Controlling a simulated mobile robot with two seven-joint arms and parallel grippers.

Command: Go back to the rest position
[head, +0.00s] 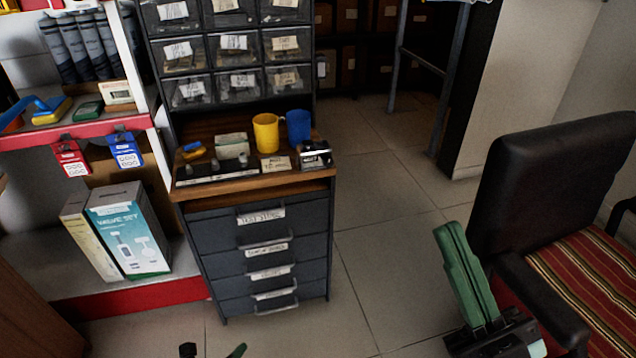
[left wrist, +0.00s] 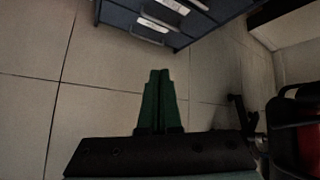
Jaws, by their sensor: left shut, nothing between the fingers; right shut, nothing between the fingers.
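My right gripper (head: 452,235) is at the lower right of the head view. Its green fingers are closed together, point up in the picture and hold nothing. It appears in front of the floor, just left of the chair. Most of both arms is out of view.
A dark drawer cabinet (head: 270,240) stands ahead, with a yellow mug (head: 266,133) and a blue mug (head: 298,126) on its wooden top. A black chair (head: 545,185) with a striped seat is close on the right. Shelves with boxes (head: 128,232) stand left. Tiled floor (head: 385,240) lies open between.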

